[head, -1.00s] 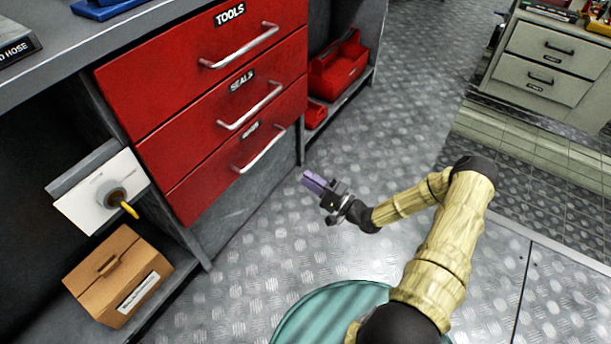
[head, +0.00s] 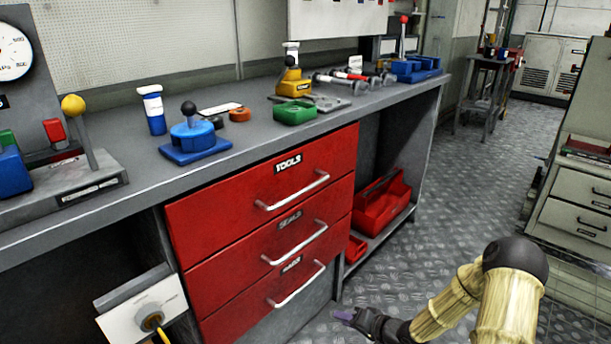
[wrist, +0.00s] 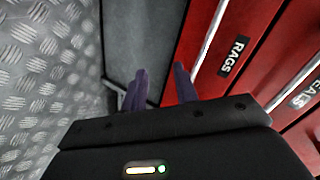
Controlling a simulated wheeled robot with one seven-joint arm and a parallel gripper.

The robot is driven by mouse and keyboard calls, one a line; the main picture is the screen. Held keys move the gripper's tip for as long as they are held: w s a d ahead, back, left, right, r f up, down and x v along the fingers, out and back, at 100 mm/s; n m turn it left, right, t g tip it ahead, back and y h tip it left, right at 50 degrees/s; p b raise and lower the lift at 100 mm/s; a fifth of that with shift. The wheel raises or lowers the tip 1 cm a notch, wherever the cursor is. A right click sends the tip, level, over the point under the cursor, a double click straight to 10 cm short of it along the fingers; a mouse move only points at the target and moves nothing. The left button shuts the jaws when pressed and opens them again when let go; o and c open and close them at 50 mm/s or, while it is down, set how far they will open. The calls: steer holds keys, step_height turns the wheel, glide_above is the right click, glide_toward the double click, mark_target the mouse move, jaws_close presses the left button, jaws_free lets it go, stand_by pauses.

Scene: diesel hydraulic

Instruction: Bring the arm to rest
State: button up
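My gripper (wrist: 158,82) shows in the wrist view with its two purple fingers apart and nothing between them. It points toward the lower part of the red drawer unit, near the drawer labelled RAGS (wrist: 228,60). In the head view my gripper (head: 345,315) is low at the bottom edge, in front of the drawers and above the metal floor. My arm (head: 470,300) is bent, with its elbow at the lower right. All three drawers, TOOLS (head: 270,185), SEALS (head: 285,235) and the bottom one, look shut.
The workbench top (head: 235,185) carries a blue device (head: 195,138), a green tray (head: 295,112) and several other parts. A red toolbox (head: 380,205) sits on the shelf right of the drawers. A grey cabinet (head: 575,215) stands at the right. The floor (head: 450,190) between is clear.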

steer(key=s+d+r+n+g+h+p, duration=0.2)
steer(key=s+d+r+h, duration=0.15)
steer(key=r, duration=0.45)
steer(key=s+d+r+n+g+h+p, duration=0.1)
steer(key=s+d+r+h+p, duration=0.1)
steer(key=s+r+h, duration=0.45)
steer(key=s+a+r+g+p, duration=0.2)
steer(key=s+r+g+p, duration=0.15)
steer(key=s+r, duration=0.9)
step_height(320, 180, up, 39)
steer(key=w+p, duration=0.2)
steer(key=p, duration=3.5)
steer(key=shift+f+t+y+p, duration=0.2)
steer(key=shift+t+y+p, duration=0.2)
steer(key=shift+t, duration=0.05)
